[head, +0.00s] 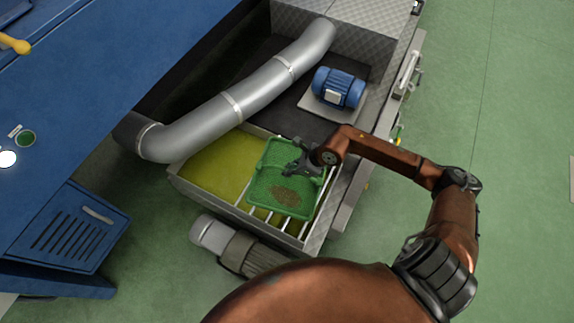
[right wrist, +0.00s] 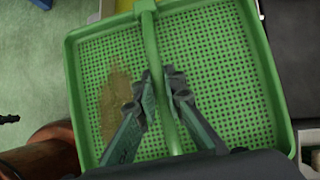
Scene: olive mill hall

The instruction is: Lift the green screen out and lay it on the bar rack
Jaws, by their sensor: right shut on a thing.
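The green screen (head: 280,190) is a square perforated tray with a raised rim and a brown patch of residue on its mesh. In the right wrist view the screen (right wrist: 220,100) fills most of the picture, with a handle bar running across its middle. My right gripper (head: 302,166) is shut on that handle; its two fingers (right wrist: 161,88) lie on either side of it. The screen is over the bar rack (head: 302,229), whose pale bars show past its edges. I cannot tell whether it touches them. My left gripper is not in view.
Yellow-green liquid or paste (head: 212,170) fills the open metal trough left of the screen. A thick silver pipe (head: 240,100) crosses behind it. A blue motor (head: 338,88) stands on the machine, and a grey motor (head: 240,247) sits in front. Green floor lies clear at right.

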